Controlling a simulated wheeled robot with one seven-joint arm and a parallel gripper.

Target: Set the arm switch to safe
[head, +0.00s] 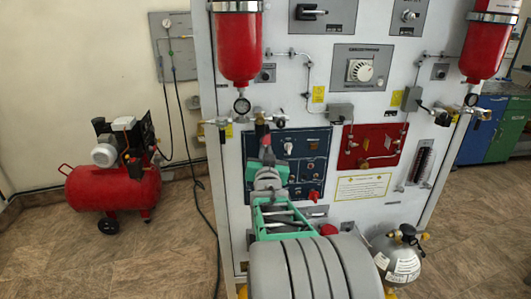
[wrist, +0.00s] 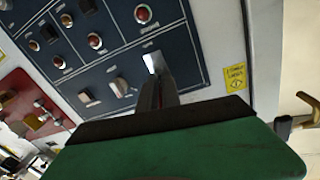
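A dark blue control panel (head: 313,167) with several knobs and buttons is on the front of the trainer. My gripper (head: 264,143) is in front of the panel's upper left part and hides some of it. In the wrist view, my gripper (wrist: 160,72) has its dark fingers close together, with their tips at the panel (wrist: 100,62). A bright, pale switch part (wrist: 153,62) shows right beside the fingertips, partly hidden by them. I cannot tell whether they touch it. The labels are too blurred to read, so I cannot confirm which switch is the arm switch or its setting.
A pale knob (wrist: 120,87) sits beside the fingers. A red panel (head: 370,145) is to the right. A brass fitting (wrist: 284,126) and a yellow label (wrist: 235,76) are near the blue panel's edge. A red compressor (head: 115,187) stands left and a gas cylinder (head: 399,255) front right.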

